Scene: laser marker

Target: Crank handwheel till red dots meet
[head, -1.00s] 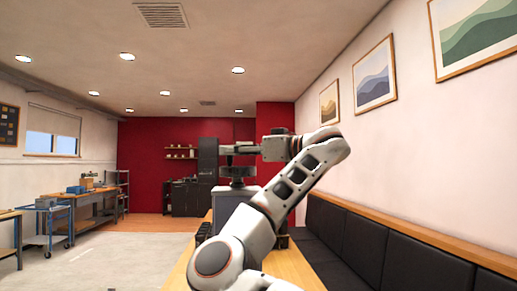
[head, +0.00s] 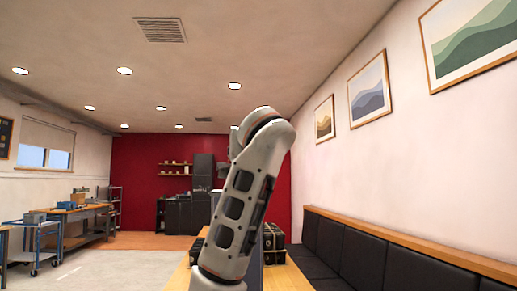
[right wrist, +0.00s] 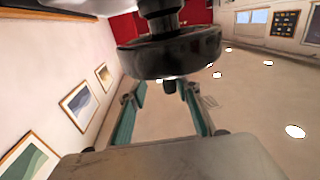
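In the right wrist view, which is upside down, the dark handwheel (right wrist: 178,54) is a thick round disc on a dark shaft. A small dark knob (right wrist: 170,86) sticks out from it. My right gripper (right wrist: 163,92) has its two teal-padded fingers apart, with the knob near the gap between their tips. I see no clear contact. In the head view my right arm stands in front of the machine (head: 214,198) and hides the handwheel and most of the gripper. No red dots can be made out. My left gripper is not in view.
The machine stands on a wooden table (head: 178,278), with a black case (head: 273,238) beside it. A black padded bench (head: 365,258) runs along the right wall. A blue cart (head: 35,240) and workbenches stand at left. The floor between is open.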

